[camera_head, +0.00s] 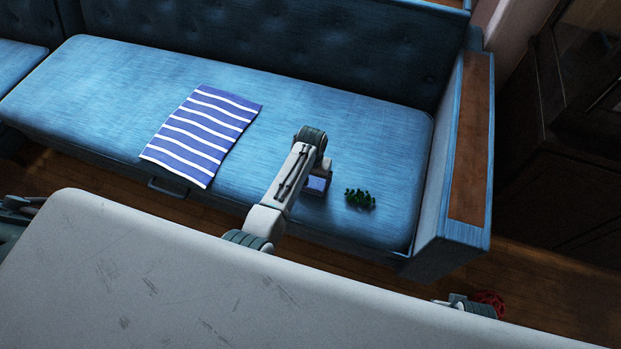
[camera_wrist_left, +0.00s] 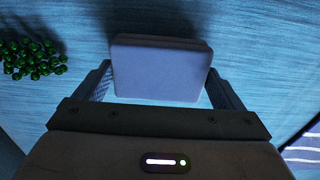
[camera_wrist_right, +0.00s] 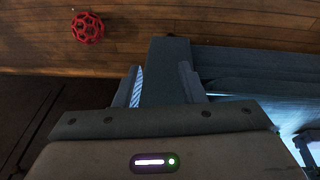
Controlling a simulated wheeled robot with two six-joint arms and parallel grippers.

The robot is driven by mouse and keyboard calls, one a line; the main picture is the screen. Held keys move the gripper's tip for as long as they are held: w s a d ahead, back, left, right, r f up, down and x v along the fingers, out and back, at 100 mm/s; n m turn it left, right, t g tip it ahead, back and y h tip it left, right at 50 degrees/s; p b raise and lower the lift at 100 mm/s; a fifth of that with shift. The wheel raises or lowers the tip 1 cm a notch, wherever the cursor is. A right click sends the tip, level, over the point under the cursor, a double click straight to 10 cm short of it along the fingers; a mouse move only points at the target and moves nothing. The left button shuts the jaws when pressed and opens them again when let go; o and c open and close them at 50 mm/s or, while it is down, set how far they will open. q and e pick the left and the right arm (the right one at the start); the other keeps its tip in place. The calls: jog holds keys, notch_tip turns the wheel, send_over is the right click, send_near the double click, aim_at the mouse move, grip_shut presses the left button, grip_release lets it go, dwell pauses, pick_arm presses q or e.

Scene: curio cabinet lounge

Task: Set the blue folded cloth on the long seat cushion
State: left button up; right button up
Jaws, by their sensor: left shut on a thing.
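The blue folded cloth (camera_wrist_left: 160,70) is a small, flat, layered block between the fingers of my left gripper (camera_wrist_left: 160,92), which is shut on it. In the head view the cloth (camera_head: 318,184) shows partly behind my left arm, low over the front right part of the long seat cushion (camera_head: 340,110). I cannot tell whether it touches the cushion. The cushion is blue and also fills the background of the left wrist view. My right gripper (camera_wrist_right: 160,88) has its fingers apart and holds nothing visible; it is off the cushion's right front, over the floor side.
A blue-and-white striped cloth (camera_head: 202,135) lies flat on the cushion, left of my left arm. Green grapes or beads (camera_head: 359,199) lie just right of the gripper. A wood-topped armrest (camera_head: 471,140) bounds the right end. A red lattice ball (camera_wrist_right: 87,28) is on the floor.

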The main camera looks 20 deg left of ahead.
aim_at(311, 179)
pick_arm(q)
jog(key=shift+f, duration=0.1)
jog(key=o, duration=1.1)
pick_arm(e)
jog(key=shift+r, duration=0.2)
pick_arm(q)
jog(key=shift+o, duration=0.2)
jog(key=shift+r, duration=0.25)
notch_tip(311, 179, up, 12)
jog(key=p, duration=0.2)
jog(key=s+a+f, duration=0.4)
jog(key=s+f, duration=0.1)
jog(key=s, duration=0.5)
jog(key=s+a+f+t, duration=0.1)
jog(key=s+a+f, duration=0.3)
jog(key=s, duration=0.6)
jog(key=s+a+f+t, duration=0.1)
jog(key=s+a+f, duration=0.4)
jog(key=s, duration=0.5)
jog(key=shift+s+f+y, duration=0.3)
jog(key=shift+f+y, duration=0.1)
jog(key=shift+f, duration=0.05)
pick_arm(e)
notch_tip(311, 179, down, 6)
jog(key=s, duration=0.1)
jog(key=shift+s+d+f+g, duration=0.25)
jog(key=shift+s+d+g, duration=0.05)
jog(key=shift+s, duration=0.05)
